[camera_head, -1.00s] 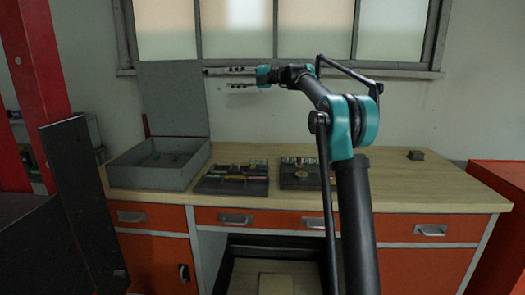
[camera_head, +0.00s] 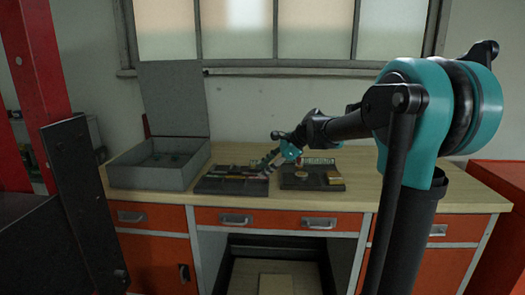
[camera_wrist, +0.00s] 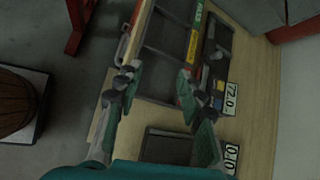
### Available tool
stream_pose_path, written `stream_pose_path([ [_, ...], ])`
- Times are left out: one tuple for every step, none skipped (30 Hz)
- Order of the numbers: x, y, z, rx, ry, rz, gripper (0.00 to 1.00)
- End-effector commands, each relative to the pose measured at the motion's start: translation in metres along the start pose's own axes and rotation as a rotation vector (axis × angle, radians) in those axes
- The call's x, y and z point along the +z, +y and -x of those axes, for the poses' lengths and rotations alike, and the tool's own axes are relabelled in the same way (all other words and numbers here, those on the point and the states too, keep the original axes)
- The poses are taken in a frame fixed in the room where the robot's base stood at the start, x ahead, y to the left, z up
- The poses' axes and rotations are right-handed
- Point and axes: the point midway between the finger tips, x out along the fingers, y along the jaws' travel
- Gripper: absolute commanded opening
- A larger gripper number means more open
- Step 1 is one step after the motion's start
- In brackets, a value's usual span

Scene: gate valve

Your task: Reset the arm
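My arm comes up at the right of the head view, its large teal and black joint close to the camera. From there it reaches left and down over the workbench (camera_head: 410,190). My gripper (camera_head: 270,150) hangs low near the two dark trays, and it points left and down. The wrist view shows my gripper (camera_wrist: 158,76) with its two fingers apart and nothing between them. The left tray (camera_head: 232,188) and the right tray (camera_head: 325,182) lie on the bench; the arm's end hides part of them.
An open grey box (camera_head: 158,172) with a raised lid stands at the bench's left. A red post (camera_head: 38,80) and a dark panel are at the far left. The bench's right side is clear. In the wrist view, a round brown object (camera_wrist: 15,98) stands off the bench.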

Motion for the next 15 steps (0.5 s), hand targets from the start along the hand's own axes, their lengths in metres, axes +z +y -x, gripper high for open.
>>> stream_pose_path([
  [-0.020, 0.029, -0.002, 0.002, 0.057, 0.116, 0.38],
  [-0.033, 0.045, -0.003, 0.008, 0.093, 0.195, 0.38],
  [-0.049, 0.067, -0.004, 0.020, 0.140, 0.300, 0.38],
  [-0.062, 0.084, -0.004, 0.032, 0.176, 0.379, 0.38],
  [-0.074, 0.101, -0.004, 0.047, 0.211, 0.458, 0.38],
  [-0.090, 0.123, -0.004, 0.070, 0.255, 0.562, 0.38],
  [-0.102, 0.140, -0.004, 0.090, 0.289, 0.641, 0.38],
  [-0.114, 0.158, -0.004, 0.113, 0.322, 0.720, 0.38],
  [-0.130, 0.181, -0.003, 0.148, 0.363, 0.822, 0.38],
  [-0.141, 0.198, -0.002, 0.178, 0.392, 0.898, 0.38],
  [-0.152, 0.214, -0.001, 0.208, 0.419, 0.971, 0.38],
  [-0.166, 0.235, 0.001, 0.250, 0.453, 1.063, 0.38],
  [-0.175, 0.250, 0.002, 0.282, 0.476, 1.128, 0.38],
  [-0.184, 0.264, 0.003, 0.314, 0.496, 1.188, 0.38],
  [-0.194, 0.281, 0.005, 0.355, 0.519, 1.261, 0.38],
])
